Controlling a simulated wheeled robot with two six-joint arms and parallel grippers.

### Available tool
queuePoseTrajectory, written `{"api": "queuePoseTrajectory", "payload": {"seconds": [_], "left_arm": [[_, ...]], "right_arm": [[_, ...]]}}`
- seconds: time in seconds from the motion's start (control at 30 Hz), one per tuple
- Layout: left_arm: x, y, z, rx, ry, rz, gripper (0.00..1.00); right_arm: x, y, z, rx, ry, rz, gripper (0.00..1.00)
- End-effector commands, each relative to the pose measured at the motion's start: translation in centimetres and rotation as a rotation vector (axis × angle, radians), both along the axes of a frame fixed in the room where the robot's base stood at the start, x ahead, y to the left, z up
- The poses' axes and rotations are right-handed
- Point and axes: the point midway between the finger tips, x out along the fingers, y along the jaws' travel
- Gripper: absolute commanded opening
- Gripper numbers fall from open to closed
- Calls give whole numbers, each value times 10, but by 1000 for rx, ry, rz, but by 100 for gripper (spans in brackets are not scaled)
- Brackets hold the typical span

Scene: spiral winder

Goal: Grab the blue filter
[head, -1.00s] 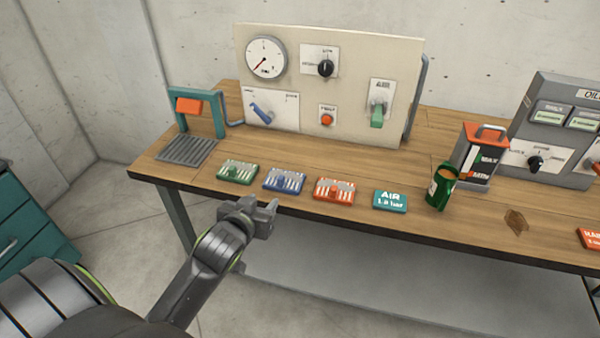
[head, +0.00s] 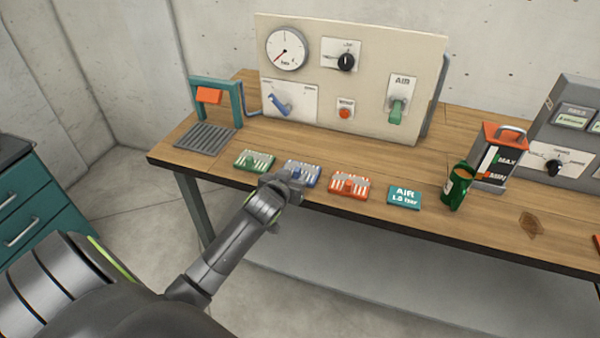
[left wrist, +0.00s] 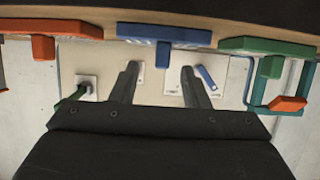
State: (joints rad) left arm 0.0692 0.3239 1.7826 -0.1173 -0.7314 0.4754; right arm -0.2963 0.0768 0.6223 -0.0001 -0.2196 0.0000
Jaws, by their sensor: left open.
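The blue filter (head: 311,174) lies near the front edge of the wooden workbench, between a green filter (head: 254,160) and an orange filter (head: 349,186). My left gripper (head: 288,182) is at its near side and hides part of it. In the left wrist view the blue filter (left wrist: 165,33) shows with its stubby handle between the two spread fingers of my left gripper (left wrist: 159,70). The fingers are open and empty; whether they touch the handle is hard to tell. My right gripper is out of view.
The green and orange filters lie close on either side. The control panel (head: 375,75) with gauge and levers rises behind. Bare wood lies between panel and filters.

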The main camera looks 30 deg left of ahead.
Motion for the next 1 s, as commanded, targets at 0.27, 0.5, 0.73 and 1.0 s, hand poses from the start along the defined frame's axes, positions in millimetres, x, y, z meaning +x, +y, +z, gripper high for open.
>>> {"api": "queuePoseTrajectory", "payload": {"seconds": [0.27,0.5,0.73,1.0], "left_arm": [[28,9,-12,0,1,1,42],[40,12,-18,1,0,-1,42],[40,12,-18,1,0,-1,40],[40,12,-18,1,0,0,5]], "right_arm": [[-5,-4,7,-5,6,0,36],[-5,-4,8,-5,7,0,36],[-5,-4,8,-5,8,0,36],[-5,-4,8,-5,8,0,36]]}}
